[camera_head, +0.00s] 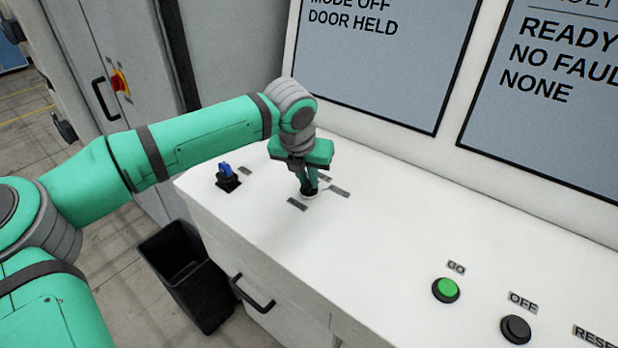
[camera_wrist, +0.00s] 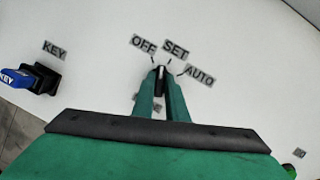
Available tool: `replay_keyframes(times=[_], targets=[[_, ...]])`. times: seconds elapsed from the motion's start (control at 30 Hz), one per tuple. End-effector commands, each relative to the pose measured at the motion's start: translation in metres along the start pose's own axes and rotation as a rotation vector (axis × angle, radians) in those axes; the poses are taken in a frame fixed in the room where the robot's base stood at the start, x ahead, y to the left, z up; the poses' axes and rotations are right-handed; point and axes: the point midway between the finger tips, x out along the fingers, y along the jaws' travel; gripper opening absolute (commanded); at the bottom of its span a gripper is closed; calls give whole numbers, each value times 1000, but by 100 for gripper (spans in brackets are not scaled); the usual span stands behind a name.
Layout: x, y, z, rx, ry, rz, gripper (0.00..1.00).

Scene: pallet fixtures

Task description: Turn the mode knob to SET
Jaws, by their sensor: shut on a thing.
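My gripper (camera_head: 309,188) points down at the white panel and is shut on the mode knob (camera_wrist: 160,75), of which only a small dark part with a pale line shows between the fingertips. The wrist view shows the labels OFF (camera_wrist: 143,44), SET (camera_wrist: 176,49) and AUTO (camera_wrist: 200,76) fanned around the knob's far side. The visible pale line seems to point between OFF and SET; its exact angle is hard to tell. In the head view the fingers hide most of the knob. The left screen (camera_head: 385,60) reads MODE OFF, DOOR HELD.
A blue key (camera_head: 226,170) in a black switch stands left of the knob. A green GO button (camera_head: 446,290) and a black OFF button (camera_head: 515,329) sit at the right front. The right screen (camera_head: 550,110) reads READY. A black bin (camera_head: 190,275) stands on the floor.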

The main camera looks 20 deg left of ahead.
Motion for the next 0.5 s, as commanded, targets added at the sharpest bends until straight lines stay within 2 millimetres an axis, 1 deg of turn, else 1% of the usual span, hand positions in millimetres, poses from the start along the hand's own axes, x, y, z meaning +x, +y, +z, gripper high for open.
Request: replay_keyframes(times=[0.3,0.5], targets=[[0,1,1,204,-1,-88,0],[0,2,1,282,-1,-119,0]])
